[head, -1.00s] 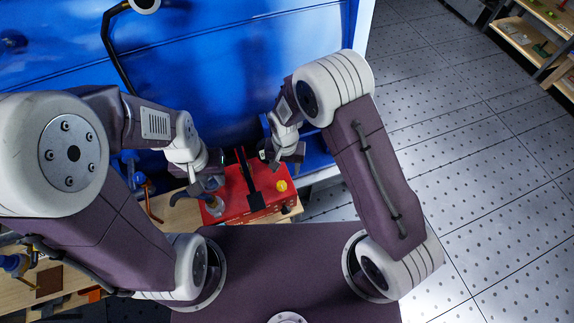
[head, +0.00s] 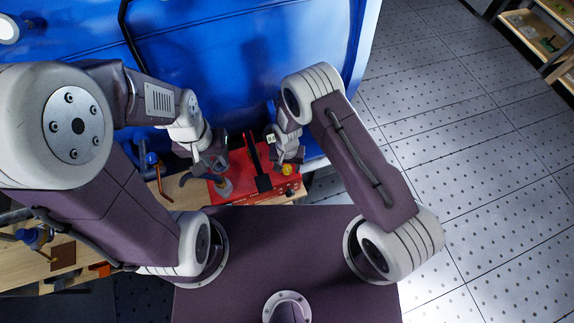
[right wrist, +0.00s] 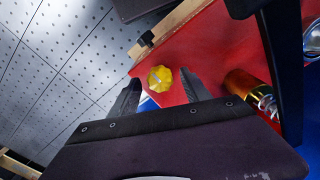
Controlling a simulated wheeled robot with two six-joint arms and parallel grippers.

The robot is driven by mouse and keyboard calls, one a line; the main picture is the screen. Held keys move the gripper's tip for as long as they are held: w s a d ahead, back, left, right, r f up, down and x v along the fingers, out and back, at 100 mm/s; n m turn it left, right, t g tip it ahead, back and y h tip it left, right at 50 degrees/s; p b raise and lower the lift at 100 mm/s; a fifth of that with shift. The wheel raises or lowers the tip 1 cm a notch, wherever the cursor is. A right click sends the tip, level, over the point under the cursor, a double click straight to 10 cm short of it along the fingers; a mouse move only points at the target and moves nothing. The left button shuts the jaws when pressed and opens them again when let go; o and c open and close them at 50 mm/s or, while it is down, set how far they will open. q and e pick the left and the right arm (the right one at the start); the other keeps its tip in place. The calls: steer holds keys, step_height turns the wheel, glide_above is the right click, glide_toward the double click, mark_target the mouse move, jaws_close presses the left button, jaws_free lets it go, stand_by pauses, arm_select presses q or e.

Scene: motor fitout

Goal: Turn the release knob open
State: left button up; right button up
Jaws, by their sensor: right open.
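The yellow release knob (head: 287,169) sits on the red box (head: 240,187), near its right end. In the right wrist view the knob (right wrist: 160,79) shows in line with the gap between my fingertips. My right gripper (right wrist: 160,88) is open and empty. In the head view my right gripper (head: 286,160) is just above the knob, partly covering it. My left gripper (head: 211,168) is at the left end of the red box, near a grey round part (head: 223,187). Its fingers are too small and dark to tell whether they grip anything.
A black handle (head: 262,180) stands on the red box, left of the knob. A gold-orange cylinder (right wrist: 247,88) lies beyond the right finger. A blue panel (head: 240,90) rises behind. Tools lie on the wooden bench (head: 20,285) at left.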

steer(key=shift+w+d, duration=0.1)
steer(key=c, duration=0.3)
jaws_close()
